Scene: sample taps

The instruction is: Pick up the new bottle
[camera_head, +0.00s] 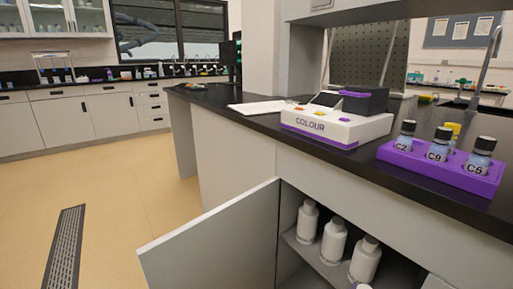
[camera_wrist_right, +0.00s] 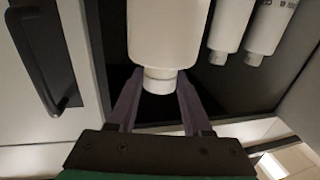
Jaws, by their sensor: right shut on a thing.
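Several white bottles with white caps stand in the open cabinet under the counter: a far one (camera_head: 307,222), a middle one (camera_head: 333,243) and a near one (camera_head: 365,262). In the right wrist view my right gripper (camera_wrist_right: 160,78) is shut on a white bottle (camera_wrist_right: 165,32), with its fingers on either side near the cap. Two other white bottles (camera_wrist_right: 231,28) (camera_wrist_right: 268,28) hang into that upside-down picture on the right, apart from the fingers. Labels are mostly hidden. My left gripper is not in view.
The cabinet door (camera_head: 215,240) stands open to the left. A dark handle (camera_wrist_right: 42,60) is close on the left in the wrist view.

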